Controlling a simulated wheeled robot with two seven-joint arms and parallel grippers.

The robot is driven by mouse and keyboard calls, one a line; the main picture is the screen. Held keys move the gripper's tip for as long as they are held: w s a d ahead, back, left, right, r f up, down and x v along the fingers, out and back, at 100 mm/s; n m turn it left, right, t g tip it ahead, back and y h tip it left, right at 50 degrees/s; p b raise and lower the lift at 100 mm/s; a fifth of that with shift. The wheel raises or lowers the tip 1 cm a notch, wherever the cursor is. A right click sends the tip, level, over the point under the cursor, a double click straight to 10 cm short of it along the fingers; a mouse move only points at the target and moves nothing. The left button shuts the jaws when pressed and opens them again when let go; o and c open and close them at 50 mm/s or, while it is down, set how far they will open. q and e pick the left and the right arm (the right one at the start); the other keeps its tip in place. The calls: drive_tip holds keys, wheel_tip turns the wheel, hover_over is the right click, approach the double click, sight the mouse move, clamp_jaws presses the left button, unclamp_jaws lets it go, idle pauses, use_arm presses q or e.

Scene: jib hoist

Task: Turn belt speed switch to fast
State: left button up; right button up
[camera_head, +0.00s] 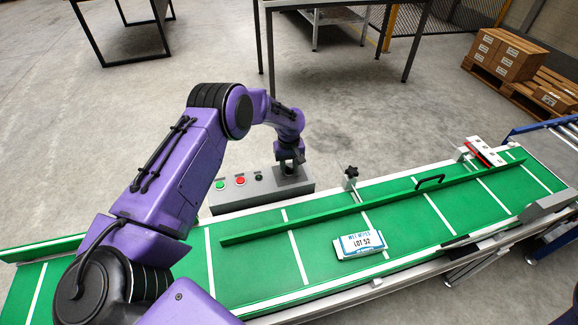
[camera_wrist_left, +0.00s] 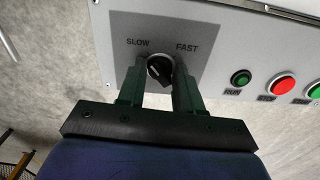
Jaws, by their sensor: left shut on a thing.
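The belt speed switch is a black knob (camera_wrist_left: 160,69) on a grey panel plate (camera_wrist_left: 207,25), with SLOW printed at its upper left and FAST at its upper right. A small pale mark on the knob appears toward its upper left, the SLOW side, but it is too small to be sure. My left gripper (camera_wrist_left: 159,88) has its dark green fingers on either side of the knob and is shut on it. In the head view, my left gripper (camera_head: 289,166) reaches down over the right end of the grey control box (camera_head: 262,191), hiding the knob. My right gripper is not in view.
Green (camera_head: 220,183), red (camera_head: 240,181) and dark (camera_head: 259,177) buttons sit left of my gripper on the box. Cartons (camera_head: 505,55) stand on pallets at the upper right.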

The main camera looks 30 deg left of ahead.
sight(289, 168)
use_arm(q)
drive_tip(key=m, duration=0.8)
drive_tip(key=shift+m+b, duration=0.3)
drive_tip(key=m, duration=0.4)
drive_tip(key=shift+m, duration=0.3)
drive_tip(key=shift+m+b, duration=0.4)
drive_tip(key=shift+m, duration=1.6)
drive_tip(key=o, duration=0.9)
drive_tip(key=shift+o, duration=0.2)
wheel_tip(289, 168, up, 11)
drive_tip(key=shift+f+p, duration=0.2)
drive_tip(key=shift+p, duration=0.1)
